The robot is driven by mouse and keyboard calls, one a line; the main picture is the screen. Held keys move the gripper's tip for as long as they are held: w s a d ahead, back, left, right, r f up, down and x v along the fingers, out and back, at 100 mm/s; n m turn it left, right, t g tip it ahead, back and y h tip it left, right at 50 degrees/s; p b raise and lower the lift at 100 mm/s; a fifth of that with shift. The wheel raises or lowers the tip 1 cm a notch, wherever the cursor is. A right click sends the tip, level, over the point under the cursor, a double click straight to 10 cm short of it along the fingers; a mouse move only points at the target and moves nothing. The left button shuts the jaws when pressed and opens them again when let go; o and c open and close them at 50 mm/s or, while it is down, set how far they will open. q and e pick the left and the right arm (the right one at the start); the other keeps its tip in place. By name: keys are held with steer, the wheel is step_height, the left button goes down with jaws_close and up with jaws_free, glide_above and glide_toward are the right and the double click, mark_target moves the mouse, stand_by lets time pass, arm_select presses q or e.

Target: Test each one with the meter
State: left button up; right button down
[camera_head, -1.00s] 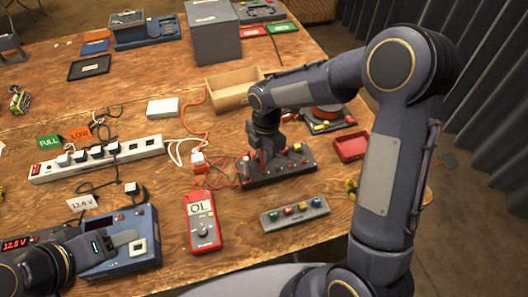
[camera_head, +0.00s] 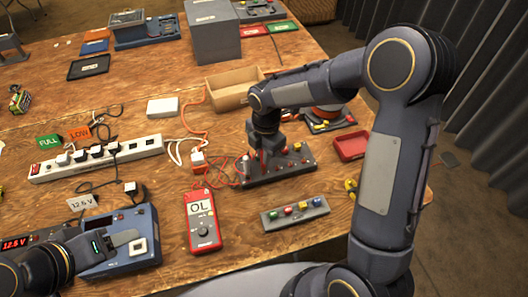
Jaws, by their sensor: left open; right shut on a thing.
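The red meter (camera_head: 203,221) lies on the table near the front and its screen reads OL. Red wires run from near it to a dark block (camera_head: 290,170) with several small coloured parts on top. My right gripper (camera_head: 266,158) points down over the left part of this block. It is shut on a small red thing, apparently a meter probe, mostly hidden by the fingers. I cannot tell whether its tip touches the block. A grey strip (camera_head: 270,224) with several coloured pieces lies in front. My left gripper (camera_head: 118,240) is open over the blue device (camera_head: 128,262) at lower left.
A white power strip (camera_head: 130,149) with several plugs, FULL (camera_head: 49,141) and LOW (camera_head: 78,134) tags stand at left. A wooden box (camera_head: 228,98) is behind the block and a red tray (camera_head: 351,147) to its right.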

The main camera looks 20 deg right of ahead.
steer(key=shift+f+b, duration=0.5)
steer(key=shift+f, duration=0.25)
stand_by(0.9)
steer(key=c, duration=1.3)
jaws_free()
steer(key=shift+o, duration=0.3)
steer(key=shift+o, duration=1.1)
steer(key=shift+r, duration=0.1)
steer(key=shift+r+p, duration=3)
steer(key=shift+r, duration=0.65)
